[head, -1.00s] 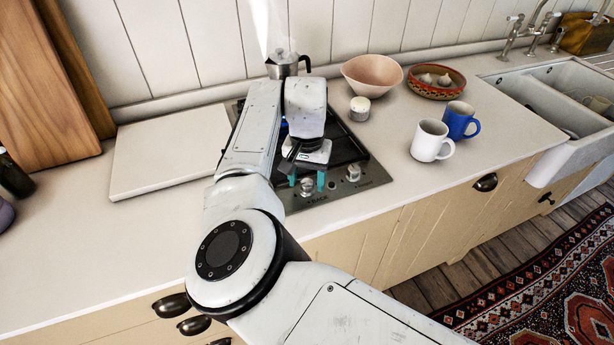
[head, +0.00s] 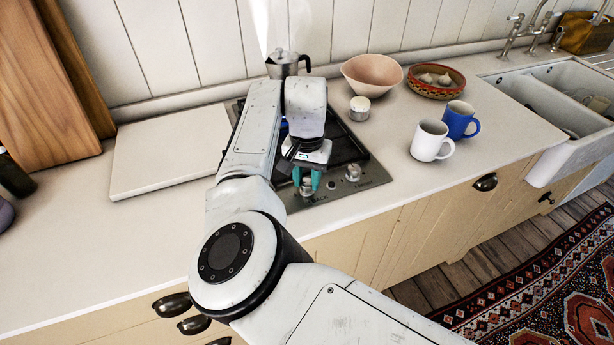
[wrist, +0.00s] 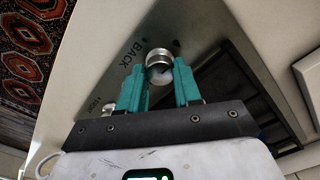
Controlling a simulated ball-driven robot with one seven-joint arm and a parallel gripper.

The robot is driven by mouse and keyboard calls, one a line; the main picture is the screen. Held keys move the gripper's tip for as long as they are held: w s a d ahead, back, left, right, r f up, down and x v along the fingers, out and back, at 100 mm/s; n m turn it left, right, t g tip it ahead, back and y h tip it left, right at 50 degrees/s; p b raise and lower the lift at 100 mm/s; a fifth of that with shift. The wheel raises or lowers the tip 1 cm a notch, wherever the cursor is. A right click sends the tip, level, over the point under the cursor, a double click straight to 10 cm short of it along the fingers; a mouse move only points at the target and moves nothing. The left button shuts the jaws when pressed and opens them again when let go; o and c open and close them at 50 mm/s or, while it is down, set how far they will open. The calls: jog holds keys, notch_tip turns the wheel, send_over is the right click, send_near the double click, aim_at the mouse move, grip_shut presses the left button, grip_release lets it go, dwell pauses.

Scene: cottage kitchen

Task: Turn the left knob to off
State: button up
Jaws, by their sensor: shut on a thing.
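The stove's left knob (head: 306,191) is a silver dial on the front strip of the hob (head: 330,190), partly hidden by my fingers. My gripper (head: 307,182) points down at it with its teal fingers shut on it. In the wrist view the left knob (wrist: 159,60) shows as a round metal cap between the fingertips of my gripper (wrist: 160,75), close to the "BACK" lettering. The knob's pointer is not clear to me. The right knob (head: 353,172) stands free to the right.
A steaming moka pot (head: 287,65) stands at the back of the hob, with a blue glow beside my arm. A small lidded jar (head: 360,108), a pink bowl (head: 371,73), a white mug (head: 431,141) and a blue mug (head: 459,119) stand to the right.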

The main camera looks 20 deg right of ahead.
aim_at(307, 182)
jog(key=m+p, duration=0.1)
jog(key=m, duration=0.3)
jog(key=shift+m, duration=0.3)
jog(key=m, duration=0.9)
jog(key=shift+m, duration=1.9)
jog(key=shift+r, duration=0.1)
jog(key=o, duration=1)
jog(key=shift+o, duration=0.2)
notch_tip(307, 182, up, 11)
jog(key=b, duration=0.1)
jog(key=shift+f, duration=0.25)
